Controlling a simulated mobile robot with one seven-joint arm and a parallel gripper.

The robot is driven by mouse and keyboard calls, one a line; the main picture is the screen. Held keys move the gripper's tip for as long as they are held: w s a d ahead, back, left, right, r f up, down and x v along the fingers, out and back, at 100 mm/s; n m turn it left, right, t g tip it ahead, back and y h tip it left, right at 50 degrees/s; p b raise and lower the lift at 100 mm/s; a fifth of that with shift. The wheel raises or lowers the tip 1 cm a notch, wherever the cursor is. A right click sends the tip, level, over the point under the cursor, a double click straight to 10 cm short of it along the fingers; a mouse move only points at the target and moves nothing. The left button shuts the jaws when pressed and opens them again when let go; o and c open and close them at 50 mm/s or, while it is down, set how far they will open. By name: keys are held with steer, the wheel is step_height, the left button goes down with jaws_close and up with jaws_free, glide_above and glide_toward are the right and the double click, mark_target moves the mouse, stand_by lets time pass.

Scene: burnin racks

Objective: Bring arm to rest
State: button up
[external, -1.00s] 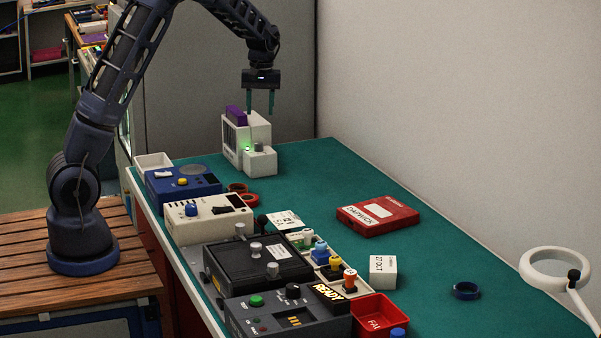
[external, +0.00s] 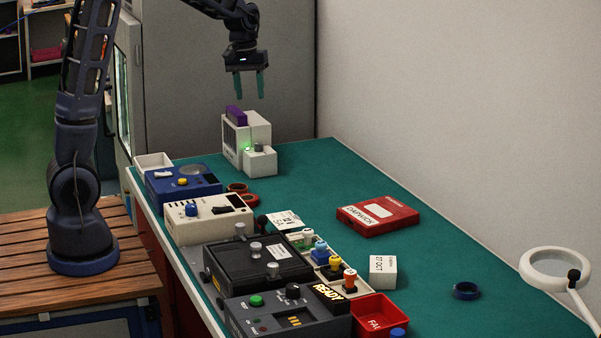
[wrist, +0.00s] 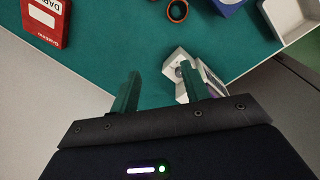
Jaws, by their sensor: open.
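My gripper (external: 250,84) is open and empty. It hangs in the air above the far end of the green bench, with its two green fingers pointing down. Just below it stands a white device (external: 257,130) with a purple block (external: 236,115) in its top and a small green light. In the wrist view my gripper (wrist: 160,88) shows its fingers apart, with the white device (wrist: 178,62) partly hidden behind the right finger.
The bench (external: 320,180) holds a red box (external: 378,215), a blue unit (external: 182,182), a cream unit (external: 208,222), a black fixture (external: 255,265), a red bin (external: 376,318) and a white ring lamp (external: 553,268). A grey cabinet (external: 230,60) and wall stand behind.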

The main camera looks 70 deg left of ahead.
steer(key=s+d+r+m+t, duration=0.1)
steer(key=s+d+r+m, duration=0.1)
steer(key=s+d, duration=0.5)
steer(key=s+d+r+m+t, duration=0.1)
steer(key=s+d+m, duration=0.4)
steer(key=s, duration=0.8)
steer(key=s+d+r+m+t, duration=0.1)
steer(key=s+d+r+m, duration=0.2)
steer(key=s+d, duration=0.6)
steer(key=shift+s+d+r+m+t+y, duration=0.2)
steer(key=shift+s+r+m+t+y, duration=0.1)
steer(key=shift+s+r+t+y, duration=0.15)
steer(key=shift+o, duration=0.2)
stand_by(0.8)
